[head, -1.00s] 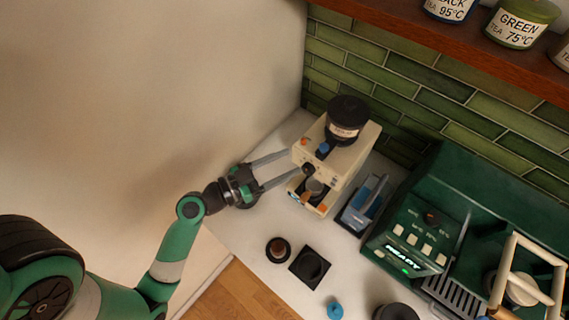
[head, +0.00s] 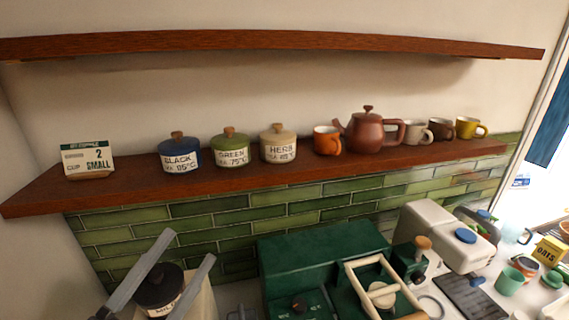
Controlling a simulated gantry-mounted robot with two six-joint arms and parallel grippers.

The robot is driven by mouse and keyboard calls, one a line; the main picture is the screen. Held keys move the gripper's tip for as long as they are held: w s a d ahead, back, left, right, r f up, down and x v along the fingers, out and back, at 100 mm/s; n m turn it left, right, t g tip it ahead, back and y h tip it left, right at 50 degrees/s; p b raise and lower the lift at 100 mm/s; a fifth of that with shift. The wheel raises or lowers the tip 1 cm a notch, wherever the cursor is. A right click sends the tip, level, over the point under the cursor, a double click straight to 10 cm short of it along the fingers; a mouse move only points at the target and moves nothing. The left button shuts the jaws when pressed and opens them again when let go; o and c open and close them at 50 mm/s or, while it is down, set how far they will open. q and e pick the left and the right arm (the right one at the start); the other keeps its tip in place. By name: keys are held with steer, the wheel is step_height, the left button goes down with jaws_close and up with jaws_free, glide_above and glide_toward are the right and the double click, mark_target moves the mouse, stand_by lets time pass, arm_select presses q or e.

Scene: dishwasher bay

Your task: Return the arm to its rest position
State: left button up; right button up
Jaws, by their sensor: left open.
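My left gripper (head: 190,246) shows at the bottom left of the head view. Its two long grey fingers are spread apart and point up, with nothing between the tips. In the picture they lie on either side of the black-lidded top of the cream grinder (head: 186,305). I cannot tell how far the fingers are from it. The rest of my left arm is below the frame. My right gripper is not in view.
A wooden shelf (head: 40,202) carries a card, blue, green and cream canisters, a teapot (head: 366,132) and several mugs. Below are a dark green machine (head: 322,250), a white machine (head: 440,238) and, at right, a cluttered counter with a green cup (head: 509,281).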

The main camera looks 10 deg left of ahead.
arm_select(q)
steer(key=s+d+r+n+t, duration=0.1)
steer(key=s+r+t, duration=0.1)
steer(key=r, duration=0.6)
steer(key=s+d+r+t, duration=0.1)
steer(key=s+r+t, duration=0.15)
steer(key=r, duration=0.55)
steer(key=a+r+n+t+y+p, duration=0.1)
steer(key=a+r+n+y+p, duration=0.3)
steer(key=r+p, duration=0.9)
steer(key=r+n+y, duration=0.2)
steer(key=n+y, duration=0.1)
steer(key=n, duration=0.2)
steer(key=shift+s+a+y, duration=0.2)
steer(key=shift+s+y, duration=0.1)
steer(key=shift+s, duration=0.1)
steer(key=shift+f, duration=0.1)
